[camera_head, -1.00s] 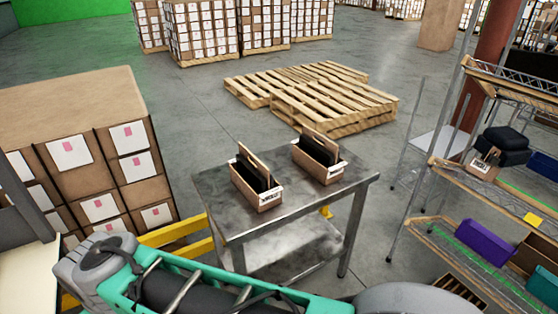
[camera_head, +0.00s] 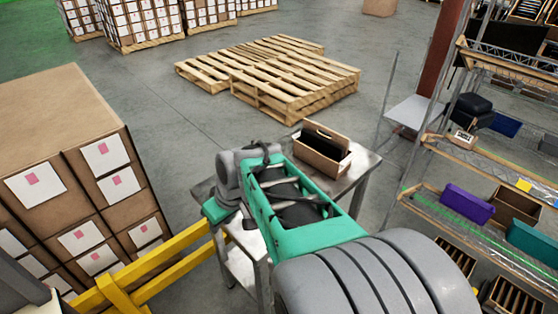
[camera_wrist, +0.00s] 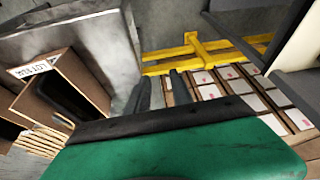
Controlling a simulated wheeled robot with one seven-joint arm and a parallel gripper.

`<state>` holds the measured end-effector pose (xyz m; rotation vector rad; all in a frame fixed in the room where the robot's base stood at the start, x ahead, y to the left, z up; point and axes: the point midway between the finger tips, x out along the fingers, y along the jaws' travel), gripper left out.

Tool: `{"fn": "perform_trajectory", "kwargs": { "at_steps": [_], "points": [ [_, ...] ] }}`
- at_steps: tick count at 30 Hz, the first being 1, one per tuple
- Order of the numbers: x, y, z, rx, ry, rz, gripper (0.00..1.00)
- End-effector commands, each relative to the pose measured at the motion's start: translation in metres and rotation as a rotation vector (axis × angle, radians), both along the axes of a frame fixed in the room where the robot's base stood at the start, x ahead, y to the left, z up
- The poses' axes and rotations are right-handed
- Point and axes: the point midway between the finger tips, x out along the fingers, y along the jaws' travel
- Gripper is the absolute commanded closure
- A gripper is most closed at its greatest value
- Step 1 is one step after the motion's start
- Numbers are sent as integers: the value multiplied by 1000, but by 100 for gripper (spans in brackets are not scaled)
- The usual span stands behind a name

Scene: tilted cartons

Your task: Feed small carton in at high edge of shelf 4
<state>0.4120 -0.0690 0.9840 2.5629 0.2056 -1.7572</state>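A small open brown carton (camera_head: 322,160) with a dark, upright insert stands on the metal table (camera_head: 355,175). A labelled brown carton (camera_wrist: 85,85) with dark contents is at the left in the wrist view. The second carton on the table is hidden behind my arm in the head view. The rack with tilted shelves (camera_head: 450,222) stands at the right; I cannot tell which is shelf 4.
A purple bin (camera_head: 467,204) and a labelled carton (camera_head: 463,139) sit on the rack. Stacked large cartons (camera_head: 70,110) and a yellow rail (camera_head: 165,262) are at the left. Empty pallets (camera_head: 290,90) lie behind the table.

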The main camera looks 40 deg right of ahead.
Motion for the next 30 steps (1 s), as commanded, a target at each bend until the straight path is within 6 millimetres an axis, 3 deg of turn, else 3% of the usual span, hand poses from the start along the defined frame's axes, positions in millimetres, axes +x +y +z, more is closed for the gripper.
{"fn": "perform_trajectory", "kwargs": {
  "at_steps": [1, 3, 6, 9, 12, 17, 30],
  "points": [
    [9, -37, 17, 26, -33, -14, 73],
    [19, -83, 22, 52, -116, -3, 73],
    [18, -149, 31, 65, -260, -10, 73],
    [5, -201, 38, 49, -395, -31, 73],
    [-8, -232, 43, 22, -487, -49, 73],
    [-11, -245, 40, 3, -535, -54, 73],
    [42, -239, -5, 4, -531, -48, 73]
  ]
}}
